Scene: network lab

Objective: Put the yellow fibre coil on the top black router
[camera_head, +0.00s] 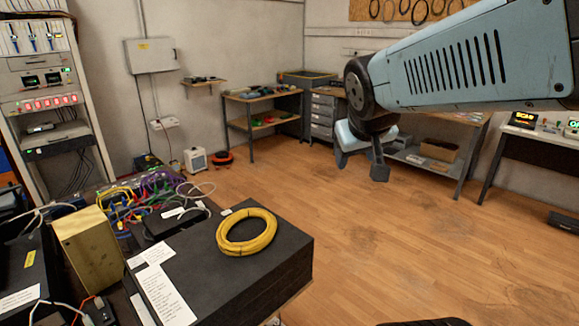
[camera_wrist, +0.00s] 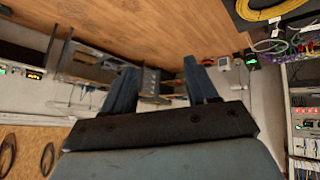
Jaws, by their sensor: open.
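The yellow fibre coil (camera_head: 247,248) lies flat on the bare top of a black, flat-topped stack of equipment (camera_head: 215,280), near its back edge. The stack looks like the black routers, with several layers showing on its side. The coil also shows at the top right of the wrist view (camera_wrist: 258,14). My gripper (camera_head: 361,166) is open and empty in the air, to the right of and above the coil, well apart from it. Its two fingers stand spread in the wrist view (camera_wrist: 162,85), with nothing between them.
White paper labels (camera_head: 166,295) lie on the stack's left side. A smaller black box (camera_head: 175,220), tangled coloured cables (camera_head: 150,190) and a gold box (camera_head: 88,243) stand beside it. A rack (camera_head: 60,120) is at far left. Open wooden floor (camera_head: 400,250) lies to the right.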

